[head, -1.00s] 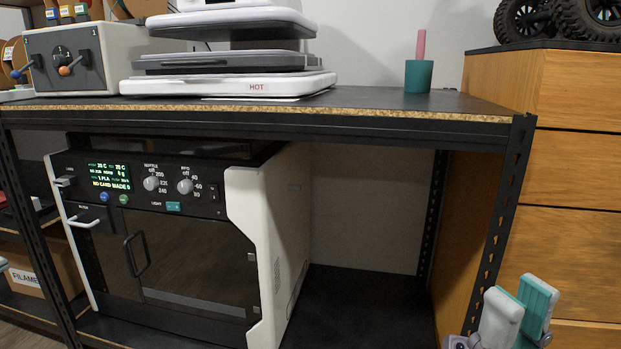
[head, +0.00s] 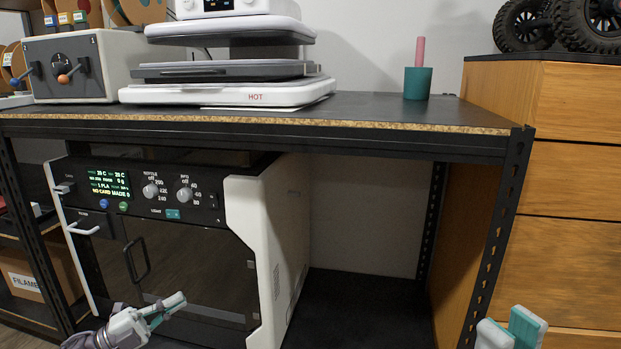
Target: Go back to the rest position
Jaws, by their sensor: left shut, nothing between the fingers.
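My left gripper (head: 168,308) is at the bottom left of the head view, in front of the lower part of the 3D printer (head: 190,262). Its white and teal fingers are together with nothing between them. My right gripper (head: 510,332) shows only in part at the bottom right edge, near the shelf's right post. Its white and teal fingertips are visible, with a gap between them that is hard to judge. The rest of the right gripper is cut off by the frame.
The workbench top (head: 380,104) carries a heat press (head: 228,90) marked HOT, a grey control box (head: 75,68) and a teal cup (head: 417,83). Wooden drawers (head: 575,180) stand at the right with tyres on top. The lower shelf (head: 365,300) beside the printer is clear.

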